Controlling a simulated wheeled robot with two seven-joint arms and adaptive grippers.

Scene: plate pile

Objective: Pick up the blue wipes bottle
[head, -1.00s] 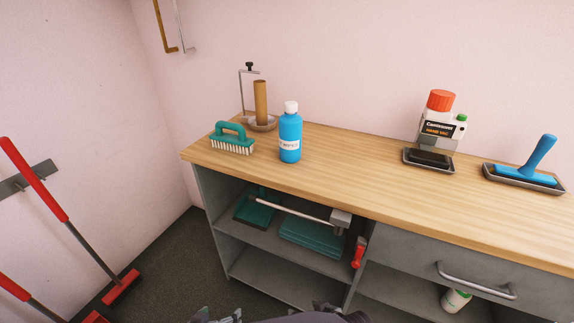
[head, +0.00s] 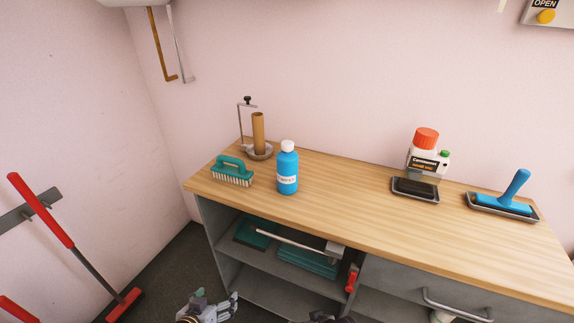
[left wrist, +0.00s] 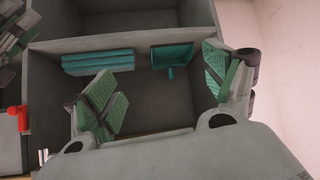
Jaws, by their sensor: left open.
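The blue wipes bottle (head: 287,172) stands upright on the wooden worktop (head: 380,218), left of its middle. It has a white cap and a white label band. My left gripper (head: 212,304) is at the bottom of the head view, lower than the worktop and in front of the cabinet, well apart from the bottle. In the left wrist view its green-padded fingers (left wrist: 160,92) are spread wide with nothing between them. The bottle does not show in the left wrist view.
A teal brush (head: 232,172) sits just left of the bottle, and a brown roll on a holder (head: 258,136) stands behind it. A tray with a white bottle (head: 427,158) and a blue roller (head: 512,192) are farther right. Open shelves hold teal items (head: 305,260).

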